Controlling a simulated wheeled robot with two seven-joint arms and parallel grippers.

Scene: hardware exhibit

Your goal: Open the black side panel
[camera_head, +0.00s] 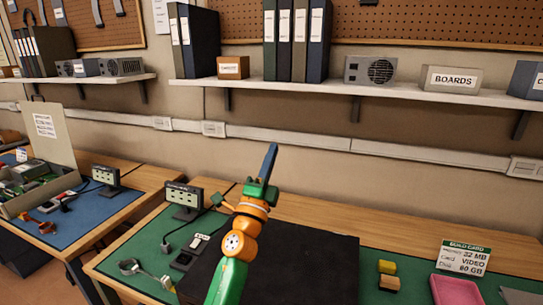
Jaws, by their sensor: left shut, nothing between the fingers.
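The black side panel (312,262) shows as a large dark flat surface on the green mat at the bottom middle of the bench. Its left part is hidden behind my left arm. My left gripper (271,150) is at the end of the orange and green arm. Its narrow blue fingers are together and empty, pointing up toward the wall. In the picture it stands above the far edge of the panel, apart from it. My right gripper is not in view.
A shelf (350,87) with binders and boxes runs along the wall above.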

